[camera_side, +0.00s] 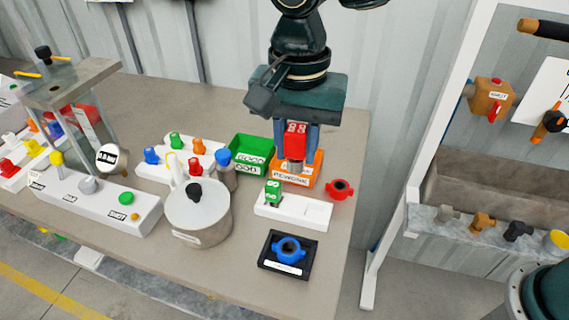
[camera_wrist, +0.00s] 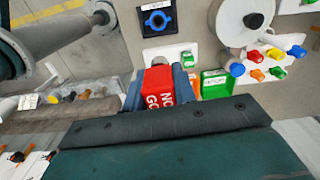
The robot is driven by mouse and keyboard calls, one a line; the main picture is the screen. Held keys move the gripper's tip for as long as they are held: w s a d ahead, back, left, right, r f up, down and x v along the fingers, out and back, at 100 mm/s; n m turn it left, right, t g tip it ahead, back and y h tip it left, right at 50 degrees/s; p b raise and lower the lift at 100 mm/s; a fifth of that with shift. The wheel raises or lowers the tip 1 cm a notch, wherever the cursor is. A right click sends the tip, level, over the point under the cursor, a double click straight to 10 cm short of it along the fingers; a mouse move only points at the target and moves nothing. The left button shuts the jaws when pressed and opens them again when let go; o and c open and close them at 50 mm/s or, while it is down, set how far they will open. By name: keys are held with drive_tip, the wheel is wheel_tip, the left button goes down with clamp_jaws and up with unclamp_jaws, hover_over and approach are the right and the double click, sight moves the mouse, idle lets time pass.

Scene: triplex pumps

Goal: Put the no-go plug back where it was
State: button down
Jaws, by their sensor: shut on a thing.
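The no-go plug is a red block with white lettering and a grey cylindrical end (camera_side: 295,129). My gripper (camera_side: 296,142) is shut on its red block, with one finger on each side. The plug points down in front of the orange bin in the side view; its exact height is unclear. In the wrist view the red plug (camera_wrist: 160,88) sits between the fingers of my gripper (camera_wrist: 159,80). The white gauge stand (camera_side: 316,211) lies in front and slightly right of it. The green plug (camera_side: 273,192) stands on the stand's left part; its right part looks empty.
An orange bin (camera_side: 301,178) and a green bin (camera_side: 251,150) stand behind the stand. A red ring part (camera_side: 340,188) lies to its right. A black tray (camera_side: 270,264) with a blue ring lies in front. A lidded pot (camera_side: 197,220) stands left.

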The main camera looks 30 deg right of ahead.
drive_tip(key=w+d+f+n, duration=0.1)
drive_tip(key=d+f+n, duration=0.1)
drive_tip(key=d+f, duration=0.5)
drive_tip(key=w+d+f+n, duration=0.2)
drive_tip(key=d+f, duration=0.5)
drive_tip(key=d, duration=0.6)
drive_tip(key=w+d+f+n, duration=0.1)
drive_tip(key=d+f+n, duration=0.3)
drive_tip(key=d+f, duration=0.3)
drive_tip(key=d, duration=0.3)
drive_tip(key=shift+w+d, duration=0.25)
drive_tip(key=a+r, duration=2.2)
drive_tip(key=a, duration=0.1)
wheel_tip(320, 180, down, 16)
drive_tip(key=shift+s+a+f, duration=0.15)
drive_tip(key=shift+s+a, duration=0.05)
drive_tip(key=shift+s, duration=0.2)
drive_tip(key=shift+f, duration=0.1)
drive_tip(key=shift+f, duration=2)
